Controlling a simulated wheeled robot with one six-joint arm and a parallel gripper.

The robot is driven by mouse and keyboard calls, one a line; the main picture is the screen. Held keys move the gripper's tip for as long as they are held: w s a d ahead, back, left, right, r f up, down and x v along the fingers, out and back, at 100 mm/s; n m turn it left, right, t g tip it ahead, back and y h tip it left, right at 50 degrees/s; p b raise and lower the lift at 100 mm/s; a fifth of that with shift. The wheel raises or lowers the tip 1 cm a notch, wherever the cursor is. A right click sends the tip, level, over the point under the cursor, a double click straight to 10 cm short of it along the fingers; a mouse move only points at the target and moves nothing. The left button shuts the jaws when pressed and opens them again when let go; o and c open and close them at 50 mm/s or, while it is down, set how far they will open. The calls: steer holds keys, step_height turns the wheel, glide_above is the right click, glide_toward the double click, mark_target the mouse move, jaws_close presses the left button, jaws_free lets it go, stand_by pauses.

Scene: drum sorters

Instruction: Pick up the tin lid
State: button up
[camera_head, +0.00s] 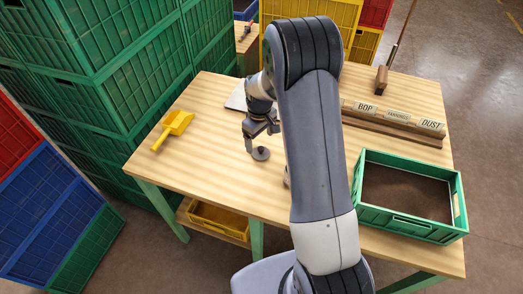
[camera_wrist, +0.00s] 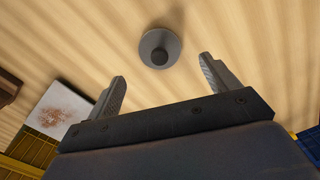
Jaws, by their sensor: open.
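The tin lid (camera_wrist: 160,48) is a small round grey disc with a knob in its middle. It lies flat on the wooden table (camera_head: 205,115). In the wrist view it sits just beyond my fingertips, between their lines and a little nearer the left-right middle. In the head view the lid (camera_head: 262,154) is beside and partly below my gripper (camera_head: 252,146). My gripper is open, and the wrist view shows its two fingers (camera_wrist: 165,72) apart with nothing between them. The lid is apart from both fingers in that view.
A yellow scoop (camera_head: 173,124) lies to the left. A green crate (camera_head: 407,226) of dark material stands at the right, with a labelled wooden rack (camera_head: 395,128) behind it. A white sheet with brown crumbs (camera_wrist: 57,108) lies near my gripper. Stacked green crates (camera_head: 112,75) stand left of the table.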

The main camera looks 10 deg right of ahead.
mark_target(261, 148)
steer(key=shift+s+d+f+p, duration=0.15)
steer(key=shift+f+p, duration=0.7)
steer(key=shift+f, duration=1.85)
steer(key=c, duration=1.1)
